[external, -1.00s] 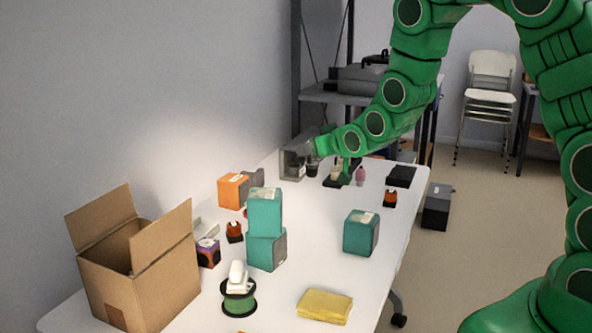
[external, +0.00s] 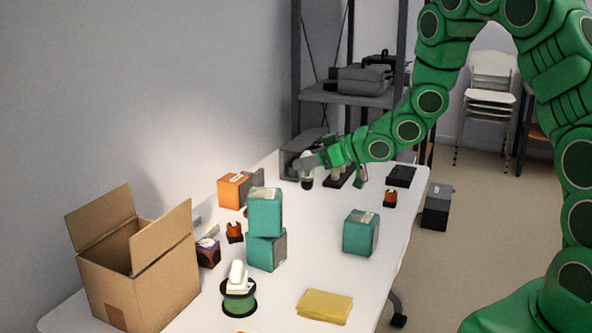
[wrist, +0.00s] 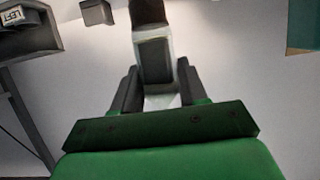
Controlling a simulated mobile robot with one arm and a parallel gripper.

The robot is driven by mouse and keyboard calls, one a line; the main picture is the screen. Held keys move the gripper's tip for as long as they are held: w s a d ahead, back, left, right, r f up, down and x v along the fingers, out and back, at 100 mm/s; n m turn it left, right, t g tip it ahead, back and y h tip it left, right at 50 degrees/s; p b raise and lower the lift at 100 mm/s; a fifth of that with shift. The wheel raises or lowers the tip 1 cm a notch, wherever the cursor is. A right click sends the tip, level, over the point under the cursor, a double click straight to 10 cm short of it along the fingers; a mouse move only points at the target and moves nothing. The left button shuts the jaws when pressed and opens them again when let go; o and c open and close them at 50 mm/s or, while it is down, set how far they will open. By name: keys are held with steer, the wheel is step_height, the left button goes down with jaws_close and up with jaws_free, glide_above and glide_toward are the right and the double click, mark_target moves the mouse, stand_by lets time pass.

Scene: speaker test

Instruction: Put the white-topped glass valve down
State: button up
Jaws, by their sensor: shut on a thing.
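The white-topped glass valve (external: 307,183) is at the far end of the white table in the external view. Its pale top shows at my gripper and its lower part is dark. My gripper (external: 308,163) reaches in from the right and is shut on it. In the wrist view the valve (wrist: 154,60) stands between the two dark fingers of my gripper (wrist: 158,85), with a pale grey body and a dark end. I cannot tell whether its base touches the table (external: 330,245).
A grey box (external: 291,163) is just left of the valve. A black-based item (external: 338,181) and a flat black box (external: 401,176) are to the right. Stacked teal boxes (external: 264,212), an orange box (external: 232,191) and an open carton (external: 150,285) stand nearer.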

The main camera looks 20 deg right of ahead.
steer(key=shift+s+d+f, duration=0.1)
steer(key=shift+s+f, duration=0.1)
steer(key=shift+f, duration=0.05)
steer(key=shift+f+g, duration=0.3)
steer(key=shift+f, duration=0.1)
steer(key=shift+n, duration=0.3)
steer(key=shift+f, duration=4.45)
steer(key=shift+f, duration=0.2)
steer(key=o, duration=1.1)
steer(key=shift+c, duration=0.2)
steer(key=shift+r, duration=0.2)
steer(key=v, duration=1.2)
steer(key=shift+f, duration=0.2)
